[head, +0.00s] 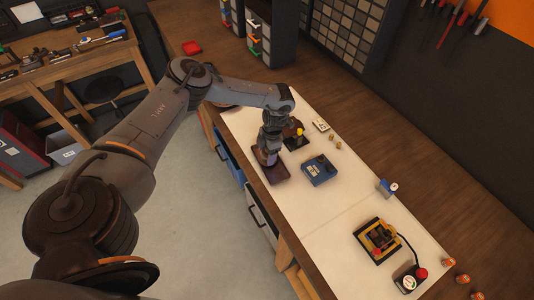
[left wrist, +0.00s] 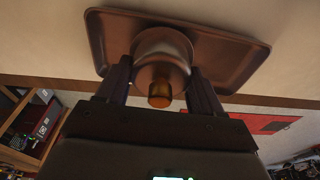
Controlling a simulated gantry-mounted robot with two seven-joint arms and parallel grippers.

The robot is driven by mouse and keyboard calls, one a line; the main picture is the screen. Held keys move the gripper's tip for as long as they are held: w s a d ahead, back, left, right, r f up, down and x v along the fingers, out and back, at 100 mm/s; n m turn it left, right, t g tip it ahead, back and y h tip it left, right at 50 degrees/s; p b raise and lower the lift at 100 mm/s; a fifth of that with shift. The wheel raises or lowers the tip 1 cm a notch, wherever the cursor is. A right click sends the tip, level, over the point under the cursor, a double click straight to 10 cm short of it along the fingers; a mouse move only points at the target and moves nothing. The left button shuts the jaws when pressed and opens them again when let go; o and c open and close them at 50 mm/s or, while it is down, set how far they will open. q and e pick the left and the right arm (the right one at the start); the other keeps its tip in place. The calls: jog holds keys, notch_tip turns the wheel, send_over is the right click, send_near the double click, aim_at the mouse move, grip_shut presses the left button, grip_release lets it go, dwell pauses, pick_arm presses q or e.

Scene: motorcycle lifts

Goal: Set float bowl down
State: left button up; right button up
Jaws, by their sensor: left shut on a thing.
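The float bowl (left wrist: 163,48) is a dull brown-grey metal cup with an amber-brown plug on its near end. In the left wrist view it sits between the two dark fingers of my left gripper (left wrist: 160,75). In the head view my left gripper (head: 268,148) points down at the bench with the bowl low between its fingers. A shallow brown tray (head: 278,177) lies right under it; its rim also shows in the left wrist view (left wrist: 245,52). The bowl is over the tray, but I cannot tell whether it touches the tray floor. My right gripper is not in view.
On the pale bench mat, a blue box (head: 319,170) stands right of the tray. A dark piece with a yellow part (head: 298,138) is behind the gripper. A yellow-and-black device (head: 377,240) is farther right. Bare mat (head: 325,215) lies between them.

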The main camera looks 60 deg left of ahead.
pick_arm(q)
jog(key=shift+f, duration=0.4)
jog(key=shift+f, duration=0.2)
jog(key=o, duration=1.1)
jog(key=shift+r, duration=0.15)
jog(key=r, duration=0.4)
jog(key=w+r, duration=0.1)
jog(key=r, duration=0.3)
jog(key=w+r, duration=0.1)
jog(key=r, duration=0.3)
jog(key=shift+s, duration=0.1)
